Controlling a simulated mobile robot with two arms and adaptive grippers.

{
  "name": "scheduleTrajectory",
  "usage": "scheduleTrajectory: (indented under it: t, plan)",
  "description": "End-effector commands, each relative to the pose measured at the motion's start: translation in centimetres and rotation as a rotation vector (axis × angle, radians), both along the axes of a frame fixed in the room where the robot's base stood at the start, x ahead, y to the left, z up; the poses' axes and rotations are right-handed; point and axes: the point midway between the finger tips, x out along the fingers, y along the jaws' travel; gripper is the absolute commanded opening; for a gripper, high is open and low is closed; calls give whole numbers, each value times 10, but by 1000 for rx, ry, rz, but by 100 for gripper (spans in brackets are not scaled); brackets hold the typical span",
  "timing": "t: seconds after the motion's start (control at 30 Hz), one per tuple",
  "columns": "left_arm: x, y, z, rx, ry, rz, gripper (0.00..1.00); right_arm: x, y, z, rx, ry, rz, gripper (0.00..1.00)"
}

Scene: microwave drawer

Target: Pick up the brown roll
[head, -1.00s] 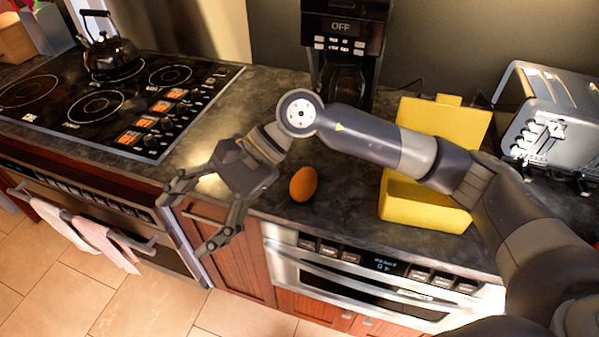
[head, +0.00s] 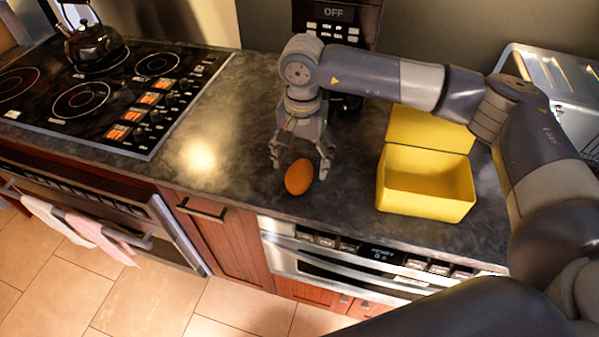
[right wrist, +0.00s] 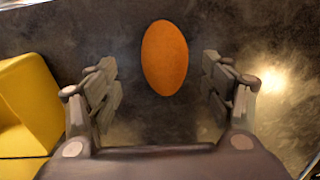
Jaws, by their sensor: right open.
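The brown roll (head: 299,177) is an orange-brown oval lying on the dark countertop, left of the yellow box. My right gripper (head: 299,170) is open, pointing down just behind the roll, with its fingers spread to either side. In the right wrist view the roll (right wrist: 164,58) lies ahead between the two open fingers (right wrist: 162,80), with a gap on each side. It touches neither finger there. My left gripper is not in view.
An open yellow box (head: 425,200) stands right of the roll. A stovetop with a black kettle (head: 92,45) is at the left, and a coffee machine (head: 335,22) is behind. The counter's front edge is close to the roll. Counter left of the roll is clear.

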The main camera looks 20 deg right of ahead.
Motion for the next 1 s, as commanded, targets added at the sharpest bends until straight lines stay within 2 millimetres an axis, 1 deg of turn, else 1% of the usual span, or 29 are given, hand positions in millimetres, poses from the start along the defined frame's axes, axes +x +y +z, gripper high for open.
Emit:
scheduleTrajectory:
  t: [0.03,0.13,0.2,0.3,0.4,0.57,0.6,0.67,0.7,0.8,1.0]
  plan:
    - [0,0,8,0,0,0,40,0,2,-4,-1,6,1,74]
    - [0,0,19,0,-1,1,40,3,4,-19,-1,7,-1,74]
    - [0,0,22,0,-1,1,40,3,4,-31,0,6,0,74]
    - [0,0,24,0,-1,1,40,4,5,-41,1,3,1,74]
    - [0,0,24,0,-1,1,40,4,5,-46,0,2,1,74]
    - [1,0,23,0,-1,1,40,4,5,-47,1,2,1,74]
    - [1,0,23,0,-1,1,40,4,5,-47,1,2,1,70]
    - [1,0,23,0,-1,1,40,4,5,-47,1,2,1,56]
    - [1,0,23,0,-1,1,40,4,5,-47,1,2,1,47]
    - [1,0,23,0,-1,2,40,4,5,-46,1,2,1,26]
    - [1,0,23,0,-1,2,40,4,5,-46,1,2,0,26]
